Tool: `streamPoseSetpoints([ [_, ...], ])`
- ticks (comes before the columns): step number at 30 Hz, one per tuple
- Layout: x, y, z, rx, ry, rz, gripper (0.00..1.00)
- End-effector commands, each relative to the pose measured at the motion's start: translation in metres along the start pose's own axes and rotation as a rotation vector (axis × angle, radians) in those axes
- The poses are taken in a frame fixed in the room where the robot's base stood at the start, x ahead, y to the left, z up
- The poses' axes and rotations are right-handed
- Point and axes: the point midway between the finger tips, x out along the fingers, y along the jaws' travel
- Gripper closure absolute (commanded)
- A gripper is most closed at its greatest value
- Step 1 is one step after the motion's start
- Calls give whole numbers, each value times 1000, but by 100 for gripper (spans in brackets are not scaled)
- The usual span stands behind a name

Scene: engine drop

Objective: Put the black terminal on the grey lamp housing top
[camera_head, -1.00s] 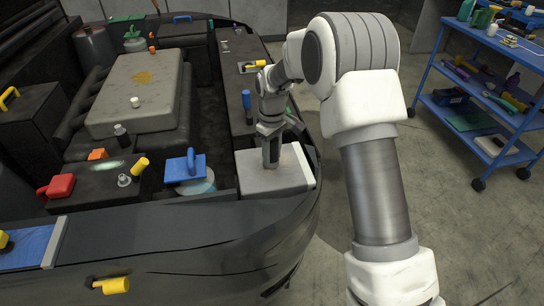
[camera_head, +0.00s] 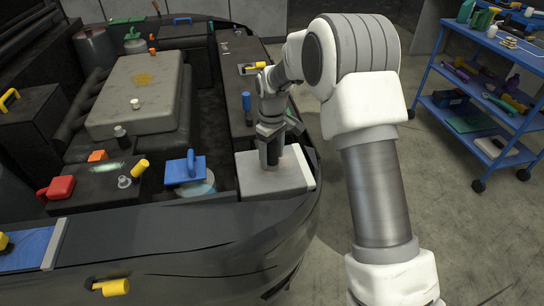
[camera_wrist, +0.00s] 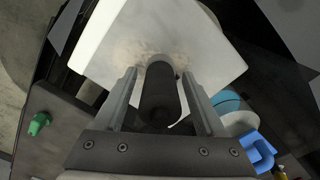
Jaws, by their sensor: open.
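The black terminal (camera_wrist: 158,95) is a short dark cylinder between my fingers in the wrist view, with a gap on each side. Its end is over the pale grey lamp housing top (camera_wrist: 140,35) and seems to rest on it; the contact is hard to see. My gripper (camera_wrist: 159,76) is open around the terminal. In the head view, my gripper (camera_head: 271,158) points down at the grey lamp housing top (camera_head: 270,184), at the front right corner of the engine bay. The terminal's dark side (camera_head: 274,151) shows partly between the fingers.
A blue-handled piece (camera_head: 186,168) sits left of the housing. A blue-handled tool (camera_head: 246,101) stands behind it on the dark ledge. A green piece (camera_wrist: 40,123) shows at left in the wrist view. A blue shelf cart (camera_head: 480,85) stands at far right, with free floor before it.

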Motion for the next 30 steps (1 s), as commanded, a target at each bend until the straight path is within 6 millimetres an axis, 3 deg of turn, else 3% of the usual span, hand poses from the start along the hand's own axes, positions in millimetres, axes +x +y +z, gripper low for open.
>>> streamPoseSetpoints([
  [12, -88, 0, 0, 1, 3, 2, 27],
  [18, -110, 0, 0, 0, 2, 2, 27],
  [25, -116, 0, 1, 4, 2, 2, 27],
  [30, -141, -2, 17, 46, 26, 24, 27],
])
